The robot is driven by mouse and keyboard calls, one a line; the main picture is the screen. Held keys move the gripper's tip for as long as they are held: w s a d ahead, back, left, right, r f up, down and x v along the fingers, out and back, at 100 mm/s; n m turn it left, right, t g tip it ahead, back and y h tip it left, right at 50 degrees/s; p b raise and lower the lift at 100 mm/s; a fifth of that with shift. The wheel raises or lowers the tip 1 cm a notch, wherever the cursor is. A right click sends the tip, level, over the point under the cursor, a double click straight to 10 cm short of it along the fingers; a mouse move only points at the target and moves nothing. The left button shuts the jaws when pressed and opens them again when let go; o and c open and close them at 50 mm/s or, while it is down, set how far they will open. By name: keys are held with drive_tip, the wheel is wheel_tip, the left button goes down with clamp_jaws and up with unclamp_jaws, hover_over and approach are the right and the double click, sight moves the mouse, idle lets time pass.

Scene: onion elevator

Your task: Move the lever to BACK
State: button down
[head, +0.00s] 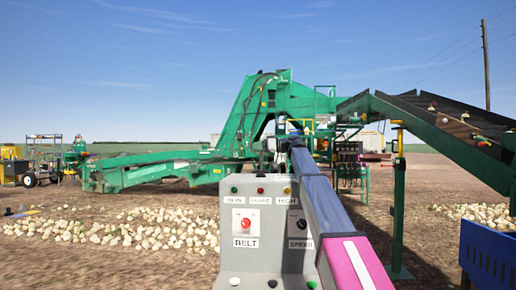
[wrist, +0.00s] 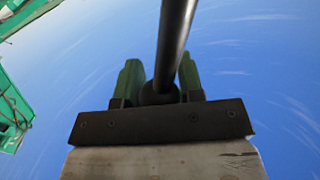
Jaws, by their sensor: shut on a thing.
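A black rod, which looks like the lever (wrist: 176,35), runs down from the top edge of the wrist view to a dark rounded end. My gripper (wrist: 159,72) has its two green fingers on either side of this rod and is shut on it. In the head view my arm reaches away towards the green machine (head: 265,105). The fingers and the lever cannot be made out there. No BACK marking can be read in either view.
A grey control box (head: 268,225) with BELT and SPEED labels stands close in front. A green post (head: 399,205) and a blue bin (head: 487,250) are to the right. Onion heaps (head: 125,227) lie on open soil at left.

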drive_tip(key=c, duration=0.8)
unclamp_jaws()
drive_tip(key=shift+w+f, duration=0.1)
drive_tip(key=shift+w, duration=0.05)
drive_tip(key=shift+o, duration=0.2)
drive_tip(key=shift+d, duration=0.15)
drive_tip(key=v, duration=1)
drive_tip(key=shift+s+d, duration=0.2)
drive_tip(key=shift+d, duration=0.05)
